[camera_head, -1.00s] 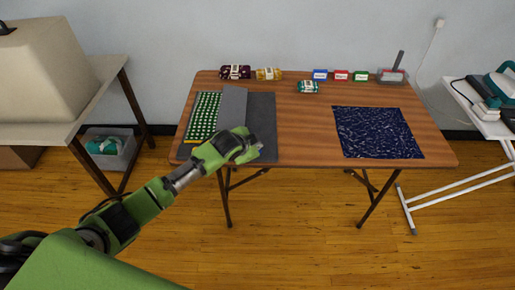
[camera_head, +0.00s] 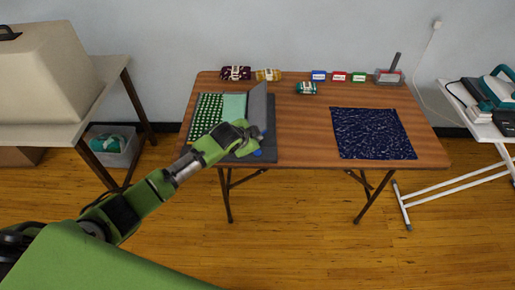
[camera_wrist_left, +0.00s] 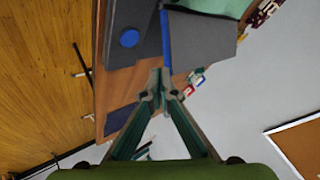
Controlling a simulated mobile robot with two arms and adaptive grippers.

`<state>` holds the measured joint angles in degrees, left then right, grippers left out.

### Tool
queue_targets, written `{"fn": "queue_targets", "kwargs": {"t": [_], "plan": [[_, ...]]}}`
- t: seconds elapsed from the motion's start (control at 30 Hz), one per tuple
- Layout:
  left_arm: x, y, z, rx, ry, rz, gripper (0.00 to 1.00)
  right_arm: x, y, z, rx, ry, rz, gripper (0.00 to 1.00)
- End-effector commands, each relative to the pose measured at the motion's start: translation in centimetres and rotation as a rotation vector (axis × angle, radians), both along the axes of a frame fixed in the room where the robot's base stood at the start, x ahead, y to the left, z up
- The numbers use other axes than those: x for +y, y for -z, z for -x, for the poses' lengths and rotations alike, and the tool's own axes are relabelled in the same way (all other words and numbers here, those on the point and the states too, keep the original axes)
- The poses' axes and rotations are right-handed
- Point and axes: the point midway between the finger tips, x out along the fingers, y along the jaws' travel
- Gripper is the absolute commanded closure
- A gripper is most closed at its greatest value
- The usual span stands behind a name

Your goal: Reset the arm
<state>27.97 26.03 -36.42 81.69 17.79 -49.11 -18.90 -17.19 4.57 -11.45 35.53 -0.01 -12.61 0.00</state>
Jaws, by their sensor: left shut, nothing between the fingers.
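Left of the panel lie mint fabric (camera_head: 234,105) and green dotted fabric (camera_head: 207,111). A blue disc (camera_wrist_left: 129,38) sits on the dark grey surface. My right gripper is not in view.
A navy patterned cloth (camera_head: 372,133) lies at the table's right. Fabric bundles (camera_head: 235,73), a teal bundle (camera_head: 306,88), small labelled boxes (camera_head: 338,76) and a grey bin (camera_head: 389,77) line the back. The table middle (camera_head: 303,125) is clear. An ironing board (camera_head: 470,110) stands right.

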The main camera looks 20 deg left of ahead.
Motion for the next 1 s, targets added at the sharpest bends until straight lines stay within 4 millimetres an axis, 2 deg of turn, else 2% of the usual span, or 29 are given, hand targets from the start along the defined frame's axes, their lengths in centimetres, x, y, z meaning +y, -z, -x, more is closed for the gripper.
{"fn": "queue_targets", "kwargs": {"t": [0.43,0.57,0.67,0.8,0.9,1.0], "plan": [[-0.1,0.2,0.0,0.001,0.001,0.0,1.0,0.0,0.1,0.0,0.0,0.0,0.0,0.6],[-1.1,1.0,1.6,0.024,-0.001,0.021,1.0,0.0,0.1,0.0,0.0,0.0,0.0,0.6],[-3.2,2.3,5.2,0.071,-0.014,0.068,1.0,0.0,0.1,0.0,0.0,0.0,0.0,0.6],[-5.8,3.8,12.6,0.169,-0.077,0.157,1.0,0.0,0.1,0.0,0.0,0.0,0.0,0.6],[-6.3,4.1,18.0,0.24,-0.152,0.213,1.0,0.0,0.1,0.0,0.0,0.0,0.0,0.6],[-5.8,4.0,23.2,0.307,-0.245,0.259,1.0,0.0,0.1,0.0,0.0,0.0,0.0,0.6]]}}
